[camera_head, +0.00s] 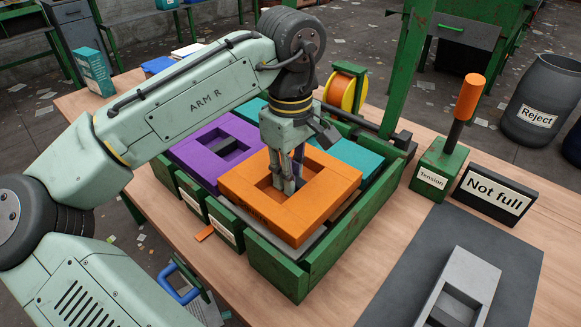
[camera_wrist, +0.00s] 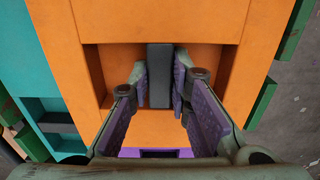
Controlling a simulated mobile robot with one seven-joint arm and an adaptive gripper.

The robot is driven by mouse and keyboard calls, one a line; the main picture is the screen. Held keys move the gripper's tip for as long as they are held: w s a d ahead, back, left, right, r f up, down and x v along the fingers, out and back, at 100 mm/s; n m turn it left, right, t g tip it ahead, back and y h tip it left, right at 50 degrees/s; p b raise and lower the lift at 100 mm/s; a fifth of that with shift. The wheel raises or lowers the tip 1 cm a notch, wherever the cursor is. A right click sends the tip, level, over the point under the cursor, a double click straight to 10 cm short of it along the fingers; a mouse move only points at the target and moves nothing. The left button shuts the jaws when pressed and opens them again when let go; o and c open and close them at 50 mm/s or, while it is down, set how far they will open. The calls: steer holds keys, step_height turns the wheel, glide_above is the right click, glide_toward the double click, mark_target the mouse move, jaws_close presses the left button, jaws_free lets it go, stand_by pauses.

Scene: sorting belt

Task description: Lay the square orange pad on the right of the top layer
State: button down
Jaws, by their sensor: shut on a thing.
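The square orange pad (camera_head: 240,201) has a recessed middle with a dark grip bar (camera_wrist: 159,75). My gripper (camera_head: 287,184) reaches down into that recess and is shut on the bar, with one finger on each side in the wrist view (camera_wrist: 158,88). The pad is over the near right part of the green crate (camera_head: 275,262), next to a purple pad (camera_head: 190,153). Teal pads (camera_head: 352,158) show behind it. A grey sheet (camera_head: 290,243) shows under its near edge; I cannot tell whether the pad touches it. My wrist hides part of the crate's far side.
A green tension box (camera_head: 437,168) with an orange-handled lever and a "Not full" sign (camera_head: 494,194) stand right of the crate. A grey pad (camera_head: 462,290) lies on the dark mat (camera_head: 400,292). A strap reel (camera_head: 345,90) and green post stand behind.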

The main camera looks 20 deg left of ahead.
steer(key=shift+f, duration=0.65)
steer(key=shift+f+b, duration=0.45)
steer(key=shift+f, duration=0.25)
steer(key=c, duration=1.4)
jaws_free()
steer(key=shift+r, duration=0.1)
step_height(320, 180, up, 12)
steer(key=shift+f, duration=0.1)
steer(key=shift+s, duration=0.1)
